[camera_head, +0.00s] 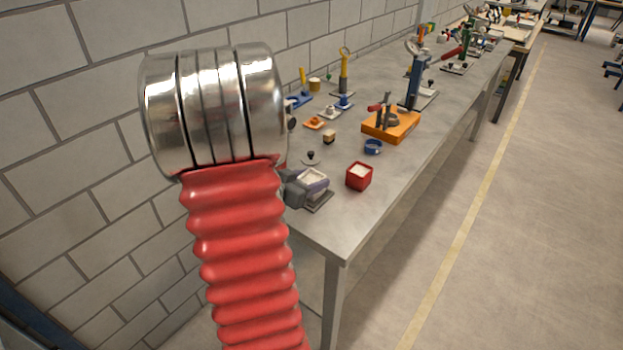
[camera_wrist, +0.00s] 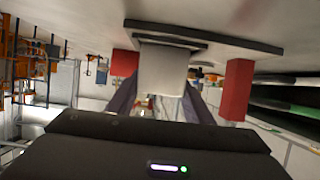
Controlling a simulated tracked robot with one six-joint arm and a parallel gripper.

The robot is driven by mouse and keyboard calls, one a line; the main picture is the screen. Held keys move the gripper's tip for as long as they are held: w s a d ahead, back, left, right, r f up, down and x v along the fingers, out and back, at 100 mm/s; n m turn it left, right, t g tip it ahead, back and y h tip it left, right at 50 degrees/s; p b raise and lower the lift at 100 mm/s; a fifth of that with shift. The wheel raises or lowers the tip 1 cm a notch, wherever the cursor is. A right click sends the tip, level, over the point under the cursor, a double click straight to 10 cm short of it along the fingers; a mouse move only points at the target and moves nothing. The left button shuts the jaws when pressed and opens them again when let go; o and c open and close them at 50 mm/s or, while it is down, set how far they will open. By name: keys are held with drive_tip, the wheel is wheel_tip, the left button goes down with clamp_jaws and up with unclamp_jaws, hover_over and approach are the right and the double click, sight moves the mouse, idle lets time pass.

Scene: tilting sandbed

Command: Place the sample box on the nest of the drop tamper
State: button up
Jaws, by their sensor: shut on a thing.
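The sample box (camera_head: 313,178) is a small pale box with white fill at the near left of the bench. My gripper (camera_head: 302,187) is shut on it. In the wrist view the pale grey box (camera_wrist: 163,72) sits between my two purple-grey fingers (camera_wrist: 160,103). A flat grey plate (camera_head: 319,205) shows just below the box; I cannot tell whether they touch. I cannot say for sure which device is the drop tamper. An orange base with a small upright tool (camera_head: 402,127) stands farther along the bench.
A red box with white fill (camera_head: 359,178) stands close to the right of the held box. A blue ring (camera_head: 373,147) and a dark-knobbed disc (camera_head: 311,159) lie beyond. A tall blue stand (camera_head: 416,80) is farther back. The bench's near right corner (camera_head: 345,235) is clear.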

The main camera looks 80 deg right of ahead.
drive_tip(key=shift+f, duration=0.2)
drive_tip(key=o, duration=1.2)
drive_tip(key=shift+r, duration=0.1)
drive_tip(key=shift+w+a+r, duration=0.3)
drive_tip(key=shift+a, duration=0.1)
drive_tip(key=v, duration=1.1)
